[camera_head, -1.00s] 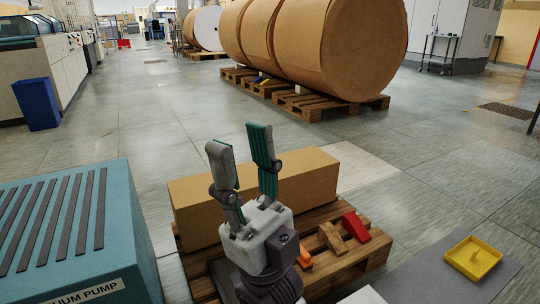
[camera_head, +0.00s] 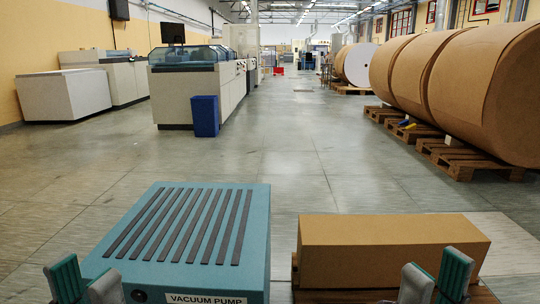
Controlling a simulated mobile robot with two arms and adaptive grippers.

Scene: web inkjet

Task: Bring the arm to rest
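My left gripper (camera_head: 84,279) is at the bottom left edge of the head view, in front of the vacuum pump's near left corner. Its two green-padded fingers stand apart with nothing between them. My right gripper (camera_head: 435,278) is at the bottom right, in front of the long cardboard box. Its green-padded fingers also point up, apart and empty. The picture's lower edge cuts off both grippers' bodies and arms.
A teal vacuum pump (camera_head: 262,238) with dark slats stands at front left. A brown box (camera_head: 390,254) lies on a wooden pallet (camera_head: 482,294) at front right. Big brown rolls (camera_head: 490,95) on pallets line the right. A blue bin (camera_head: 205,116) stands by the machines. The middle floor is clear.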

